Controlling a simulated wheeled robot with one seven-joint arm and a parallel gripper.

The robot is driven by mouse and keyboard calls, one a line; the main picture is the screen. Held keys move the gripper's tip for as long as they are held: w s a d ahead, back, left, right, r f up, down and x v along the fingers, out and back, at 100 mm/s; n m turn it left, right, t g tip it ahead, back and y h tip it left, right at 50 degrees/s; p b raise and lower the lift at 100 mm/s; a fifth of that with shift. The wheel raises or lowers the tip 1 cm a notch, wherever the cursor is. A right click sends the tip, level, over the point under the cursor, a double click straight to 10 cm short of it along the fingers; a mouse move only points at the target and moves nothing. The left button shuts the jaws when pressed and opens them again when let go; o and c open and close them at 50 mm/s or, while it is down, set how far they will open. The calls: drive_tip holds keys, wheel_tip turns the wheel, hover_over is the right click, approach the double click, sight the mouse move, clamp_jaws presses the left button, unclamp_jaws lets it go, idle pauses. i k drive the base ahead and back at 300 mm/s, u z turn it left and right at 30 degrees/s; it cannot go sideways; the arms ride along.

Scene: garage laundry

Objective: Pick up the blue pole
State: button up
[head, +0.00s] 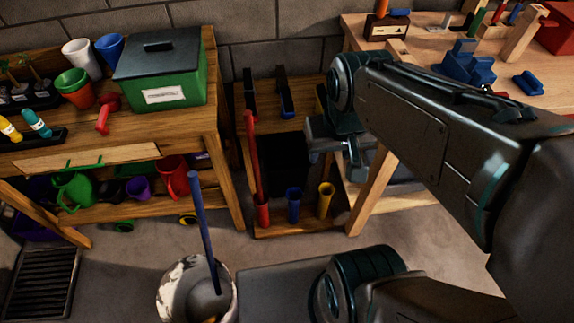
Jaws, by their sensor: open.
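The blue pole (203,225) leans in a pale, stained bucket (168,287) on the floor, its upper end tilted to the left. Its lower end is inside the bucket. My gripper (314,146) is open and empty, up and to the right of the blue pole and apart from it. It hangs in front of the wooden rack, and my arm reaches in from the right. The fingers are small and dark here.
A wooden rack (262,229) holds a red pole (252,155) in a red cup, beside an empty-looking blue cup (293,206) and yellow cup (326,200). A potting bench (222,125) stands left, a workbench (412,45) right. A black grate (40,284) lies at lower left.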

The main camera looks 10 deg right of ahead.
sight(193, 176)
drive_tip(key=z, duration=0.95)
drive_tip(key=k, duration=1.15)
drive_tip(key=u, duration=2.2)
drive_tip(key=i, duration=0.5)
drive_tip(key=z, duration=0.05)
